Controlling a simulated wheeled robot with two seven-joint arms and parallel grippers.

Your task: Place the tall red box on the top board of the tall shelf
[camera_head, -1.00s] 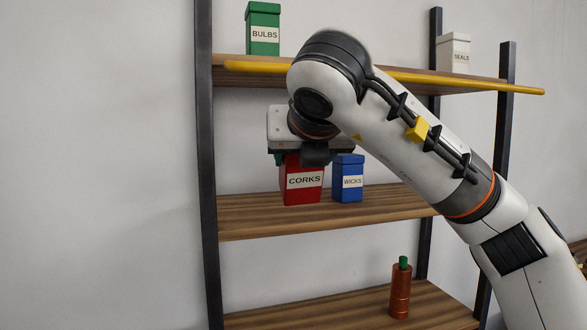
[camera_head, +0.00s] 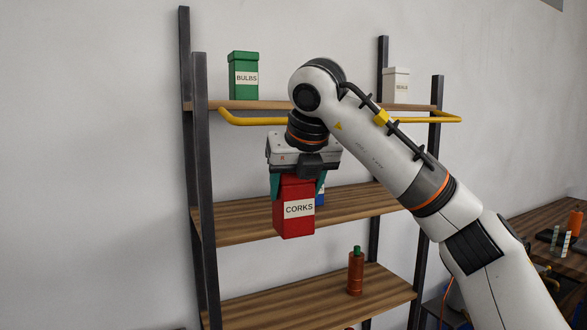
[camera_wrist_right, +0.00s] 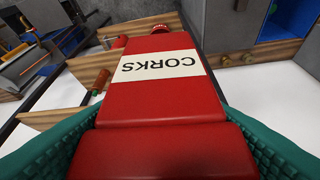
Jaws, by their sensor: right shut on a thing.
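The tall red box labelled CORKS (camera_head: 295,222) hangs upright in my right gripper (camera_head: 297,182), whose teal fingers close on its two sides near the top. In the head view the box is in front of the shelf's middle board. It fills the middle of the right wrist view (camera_wrist_right: 162,100), between the teal fingers. The tall shelf has dark posts and wooden boards. Its top board (camera_head: 280,105) is above the gripper, with a yellow rail (camera_head: 255,121) along its front. My left gripper is not in view.
A green BULBS box (camera_head: 243,75) stands on the top board's left, a white box (camera_head: 396,86) on its right. A blue box (camera_head: 320,197) is mostly hidden behind the red one. A table (camera_head: 535,225) is at right.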

